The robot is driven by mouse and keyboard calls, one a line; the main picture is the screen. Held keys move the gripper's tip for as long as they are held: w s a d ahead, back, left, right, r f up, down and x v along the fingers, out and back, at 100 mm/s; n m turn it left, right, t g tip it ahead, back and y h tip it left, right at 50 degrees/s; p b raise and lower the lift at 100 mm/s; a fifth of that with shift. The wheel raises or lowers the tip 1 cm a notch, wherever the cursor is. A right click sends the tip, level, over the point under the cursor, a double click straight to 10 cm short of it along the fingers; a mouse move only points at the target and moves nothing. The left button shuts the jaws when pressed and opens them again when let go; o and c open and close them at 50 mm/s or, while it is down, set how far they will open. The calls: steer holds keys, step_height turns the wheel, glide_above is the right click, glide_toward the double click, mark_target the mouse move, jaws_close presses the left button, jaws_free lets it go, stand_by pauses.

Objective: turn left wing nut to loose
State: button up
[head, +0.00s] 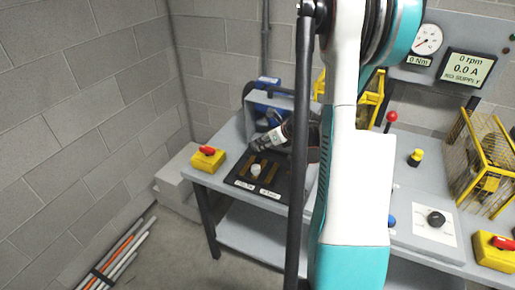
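A black plate (276,187) with brass-coloured strips lies on the left part of the grey bench, with two small white labels along its front edge. A small pale round piece (255,169) sits on it. I cannot make out a wing nut clearly; the plate's right side is hidden behind my arm. What looks like my gripper (257,149), dark with a white part behind it, reaches out left from behind my arm, over the back of the plate. It is too small to tell whether its fingers are apart or touch anything.
A yellow box with a red handle (208,158) stands at the bench's left corner. A blue machine (268,112) stands behind the plate. A red-knobbed lever (391,117), a yellow cage (485,160) and a black dial (436,219) are to the right. Pipes (117,257) lie on the floor.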

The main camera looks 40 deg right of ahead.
steer(key=b+x, duration=0.1)
steer(key=x, duration=0.6)
steer(key=shift+b, duration=0.35)
jaws_close()
